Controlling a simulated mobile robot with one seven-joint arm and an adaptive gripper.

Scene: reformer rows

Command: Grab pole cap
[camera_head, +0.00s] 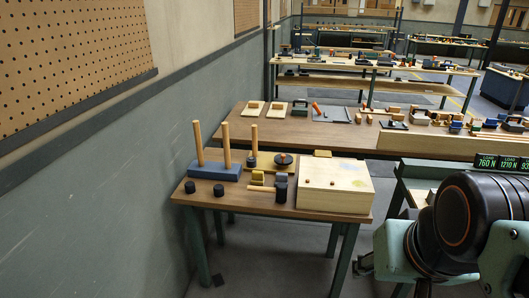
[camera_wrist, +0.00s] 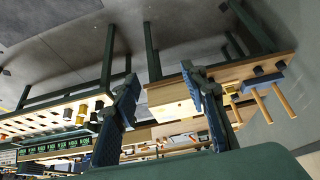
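Two short black cylinders, likely pole caps, stand on the small wooden table (camera_head: 240,203): one at the left (camera_head: 190,187), one just right of it (camera_head: 218,190). Behind them is a blue base (camera_head: 214,171) with two upright wooden poles (camera_head: 226,145). A yellow base with a thinner pole (camera_head: 254,138) and a dark round piece (camera_head: 283,159) stands to the right. I cannot tell for certain which piece is the pole cap. My gripper (camera_wrist: 160,82) is open and empty in the wrist view, away from the table. That view shows the table tilted, with the poles (camera_wrist: 284,101) at right.
A pale wooden box (camera_head: 335,187) fills the table's right end. A yellow block (camera_head: 257,177) and a dark upright piece (camera_head: 281,189) stand near the middle. A longer bench (camera_head: 230,132) with several items is behind. A grey wall (camera_head: 90,200) runs along the left.

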